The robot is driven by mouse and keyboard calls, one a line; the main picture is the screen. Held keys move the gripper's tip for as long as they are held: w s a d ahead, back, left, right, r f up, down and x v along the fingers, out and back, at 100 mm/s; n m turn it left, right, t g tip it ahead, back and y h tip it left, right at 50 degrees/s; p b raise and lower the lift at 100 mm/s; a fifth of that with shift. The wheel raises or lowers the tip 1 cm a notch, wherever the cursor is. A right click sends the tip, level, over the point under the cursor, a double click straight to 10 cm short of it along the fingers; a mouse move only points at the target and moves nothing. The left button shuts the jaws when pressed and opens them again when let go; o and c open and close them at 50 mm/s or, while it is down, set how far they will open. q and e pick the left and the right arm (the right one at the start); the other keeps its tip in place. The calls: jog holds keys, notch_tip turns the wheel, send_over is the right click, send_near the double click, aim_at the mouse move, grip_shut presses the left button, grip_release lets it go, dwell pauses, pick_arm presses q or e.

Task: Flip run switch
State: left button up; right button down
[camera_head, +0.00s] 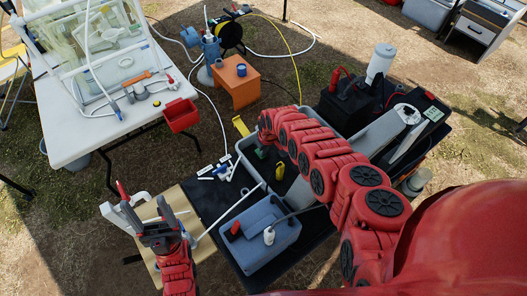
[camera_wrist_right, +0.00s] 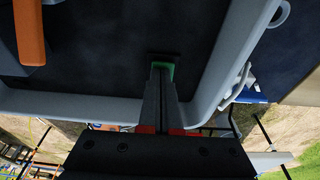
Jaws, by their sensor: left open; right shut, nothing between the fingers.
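No part that I can tell for certain is the run switch shows. In the right wrist view a small green piece (camera_wrist_right: 166,67) with a thin dark plate (camera_wrist_right: 164,56) lies at the tips of my right gripper (camera_wrist_right: 162,72). That gripper is shut and empty, over the dark inside of a grey tub (camera_wrist_right: 70,104). I cannot tell whether it touches the green piece. In the head view the right arm hides part of the tub. A blue-grey box (camera_head: 264,243) with a red part (camera_head: 234,230) stands in front. My left gripper (camera_head: 150,212) is open and empty, over a tan board (camera_head: 181,203).
A black case (camera_head: 348,108) with a red clamp and a white bottle (camera_head: 381,62) stand right of the arm. A white table (camera_head: 75,140) with a red bin (camera_head: 181,115) is at left. An orange stool (camera_head: 236,84) and cable reel (camera_head: 230,34) stand behind. Hoses cross the ground.

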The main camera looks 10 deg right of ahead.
jog(key=shift+s+r, duration=0.1)
jog(key=shift+s, duration=0.05)
jog(key=shift+w+b, duration=0.4)
jog(key=shift+b, duration=0.05)
jog(key=shift+w+a+b, duration=0.25)
jog(key=shift+w+b, duration=0.05)
jog(key=shift+b, duration=0.3)
jog(key=shift+w+r, duration=0.1)
jog(key=shift+r, duration=0.05)
jog(key=shift+r, duration=0.15)
